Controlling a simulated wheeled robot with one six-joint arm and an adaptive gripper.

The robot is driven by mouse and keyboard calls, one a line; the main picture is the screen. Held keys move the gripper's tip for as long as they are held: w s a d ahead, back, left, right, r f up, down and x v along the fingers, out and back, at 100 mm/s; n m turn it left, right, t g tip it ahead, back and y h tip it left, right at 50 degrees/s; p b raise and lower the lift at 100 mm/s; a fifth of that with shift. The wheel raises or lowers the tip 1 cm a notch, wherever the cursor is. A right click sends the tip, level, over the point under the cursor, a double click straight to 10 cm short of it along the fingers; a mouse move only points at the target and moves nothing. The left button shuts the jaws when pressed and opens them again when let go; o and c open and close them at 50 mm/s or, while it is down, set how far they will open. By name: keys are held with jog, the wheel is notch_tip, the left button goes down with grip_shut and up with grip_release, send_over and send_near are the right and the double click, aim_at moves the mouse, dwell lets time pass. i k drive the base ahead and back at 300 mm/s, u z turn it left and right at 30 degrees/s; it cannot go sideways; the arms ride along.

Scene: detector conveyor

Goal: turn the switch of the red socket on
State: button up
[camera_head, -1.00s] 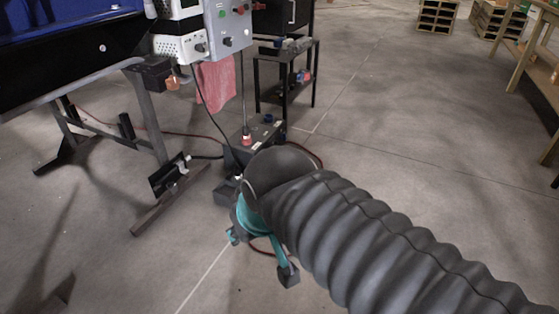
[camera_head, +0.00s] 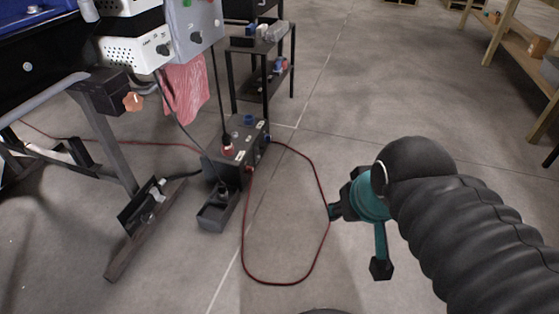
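A dark socket box (camera_head: 252,151) stands on the floor left of centre. Its top carries a red socket (camera_head: 228,152) with a black cable running up from it, and a blue socket (camera_head: 249,120) behind. The red socket's switch is too small to make out. My gripper (camera_head: 358,241), dark with teal parts, is above the floor right of the box and apart from it. Its two fingers are spread, with nothing visible between them. The ribbed black arm sleeve comes in from the lower right.
A red cable (camera_head: 322,188) loops on the floor between the box and my gripper. A small dark tray (camera_head: 216,211) lies in front of the box. A black shelf (camera_head: 266,75) stands behind; a conveyor leg (camera_head: 106,130) and pink cloth (camera_head: 187,92) are left.

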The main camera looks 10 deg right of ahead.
aim_at(249, 169)
jog(key=u, duration=0.2)
jog(key=i, duration=1)
jog(key=u, duration=0.75)
